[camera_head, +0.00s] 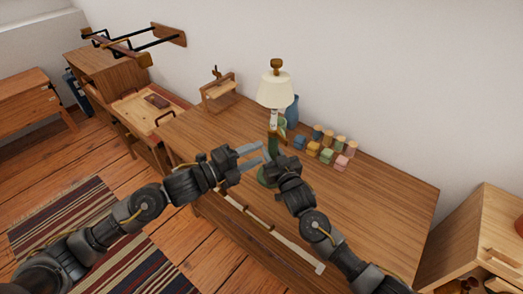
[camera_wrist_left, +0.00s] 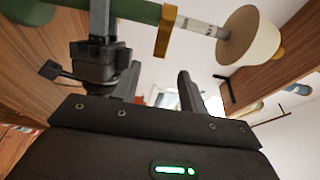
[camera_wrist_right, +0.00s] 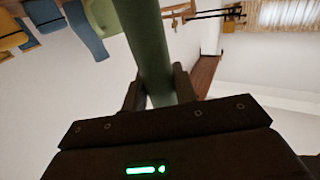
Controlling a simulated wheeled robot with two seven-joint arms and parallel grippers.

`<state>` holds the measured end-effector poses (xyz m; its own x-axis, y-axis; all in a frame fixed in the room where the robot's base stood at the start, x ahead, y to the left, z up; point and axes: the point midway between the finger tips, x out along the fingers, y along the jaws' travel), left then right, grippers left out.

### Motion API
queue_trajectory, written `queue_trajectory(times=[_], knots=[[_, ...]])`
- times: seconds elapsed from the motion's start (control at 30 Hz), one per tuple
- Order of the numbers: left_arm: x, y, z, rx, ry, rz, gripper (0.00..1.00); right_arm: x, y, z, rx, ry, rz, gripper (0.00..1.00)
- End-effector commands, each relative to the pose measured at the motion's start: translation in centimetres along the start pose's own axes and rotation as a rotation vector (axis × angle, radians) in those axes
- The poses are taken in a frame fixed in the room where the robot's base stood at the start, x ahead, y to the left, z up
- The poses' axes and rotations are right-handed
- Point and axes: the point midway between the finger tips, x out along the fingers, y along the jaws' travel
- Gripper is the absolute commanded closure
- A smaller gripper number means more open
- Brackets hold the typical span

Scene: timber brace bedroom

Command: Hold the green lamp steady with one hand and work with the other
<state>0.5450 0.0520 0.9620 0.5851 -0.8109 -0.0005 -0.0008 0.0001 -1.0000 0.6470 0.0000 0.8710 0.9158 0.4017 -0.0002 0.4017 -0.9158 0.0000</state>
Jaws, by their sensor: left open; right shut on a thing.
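The green lamp (camera_head: 273,150) stands upright on the wooden table, with a cream shade (camera_head: 276,90) and a white section with markings below it. In the left wrist view its green stem (camera_wrist_left: 140,10), a brass-coloured collar (camera_wrist_left: 165,31), the white section (camera_wrist_left: 197,27) and the shade (camera_wrist_left: 249,36) show. My right gripper (camera_head: 270,154) is shut around the green stem, which passes between its fingers in the right wrist view (camera_wrist_right: 158,88). My left gripper (camera_head: 262,151) is open and empty, to the left of the stem. The lamp's base is partly hidden by my right arm.
Several coloured blocks (camera_head: 325,147) stand on the table right of the lamp, with a blue vase (camera_head: 292,111) behind it. A small wooden stand (camera_head: 217,93) is at the back left. The table's right part (camera_head: 385,190) is clear. A pale strip (camera_head: 290,246) runs along the front edge.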

Motion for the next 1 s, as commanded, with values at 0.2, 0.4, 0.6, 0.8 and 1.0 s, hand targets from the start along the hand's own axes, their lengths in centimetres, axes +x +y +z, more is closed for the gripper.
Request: queue_trajectory(times=[0.2, 0.4, 0.6, 0.8, 1.0], knots=[[-0.1, 0.0, 0.0, 0.000, 0.000, -0.001, 0.57, 0.0, -0.1, 0.0, 0.000, 0.000, -0.001, 1.00], [-0.9, 1.4, 0.1, -0.017, -0.011, 0.022, 0.81, 0.0, -0.1, 0.0, 0.000, 0.000, -0.001, 1.00], [-4.5, 2.2, 0.6, -0.276, -0.038, 0.032, 1.00, 0.0, 0.0, 0.0, 0.000, 0.000, 0.000, 1.00], [-6.6, 1.5, 0.5, -0.754, -0.037, 0.014, 1.00, 0.0, 0.0, 0.0, 0.000, 0.000, -0.001, 1.00], [-7.4, 0.3, 0.2, -1.178, -0.018, -0.001, 1.00, 0.0, 0.0, 0.0, 0.000, 0.000, -0.001, 1.00]])
